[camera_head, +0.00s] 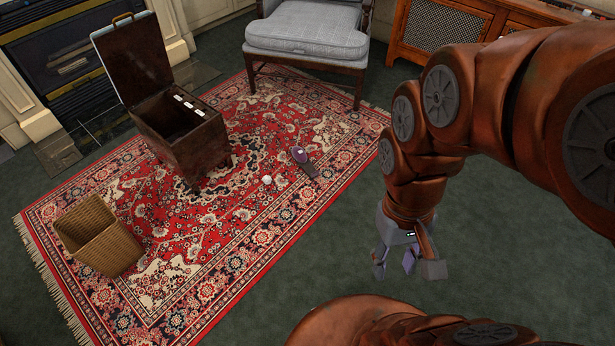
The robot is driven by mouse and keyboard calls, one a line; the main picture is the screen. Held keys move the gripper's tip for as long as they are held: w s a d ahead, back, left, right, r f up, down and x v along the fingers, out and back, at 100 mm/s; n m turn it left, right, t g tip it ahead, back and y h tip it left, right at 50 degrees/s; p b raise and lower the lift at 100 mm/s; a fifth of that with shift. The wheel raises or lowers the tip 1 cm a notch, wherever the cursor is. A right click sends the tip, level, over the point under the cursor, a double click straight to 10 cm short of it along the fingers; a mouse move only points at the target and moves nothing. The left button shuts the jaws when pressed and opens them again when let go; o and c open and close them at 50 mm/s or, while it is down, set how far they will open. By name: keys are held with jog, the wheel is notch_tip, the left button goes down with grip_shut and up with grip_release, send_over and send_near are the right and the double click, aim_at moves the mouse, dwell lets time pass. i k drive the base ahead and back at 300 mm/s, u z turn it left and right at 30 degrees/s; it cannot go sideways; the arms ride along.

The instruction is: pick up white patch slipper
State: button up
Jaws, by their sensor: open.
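A dark purple-brown slipper (304,162) lies on the red patterned rug (215,225), near the rug's right side. A small pale spot shows at its upper end; it is too small to tell if this is a white patch. My gripper (407,268) is open above the dark green carpet, to the right of the rug and apart from the slipper. Purplish surfaces show between its fingers; I cannot tell if they are finger pads or something behind.
A small white ball (266,180) lies left of the slipper. A dark wooden box (195,150) with its lid up stands on the rug. A wicker basket (98,237) is at left, a grey armchair (306,38) behind. Green carpet (345,240) right of the rug is clear.

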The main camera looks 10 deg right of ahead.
aim_at(300, 156)
jog(key=u, duration=0.7)
jog(key=i, duration=0.55)
jog(key=u, duration=0.7)
jog(key=i, duration=0.95)
jog(key=z, duration=0.65)
jog(key=i, duration=0.7)
jog(key=z, duration=0.55)
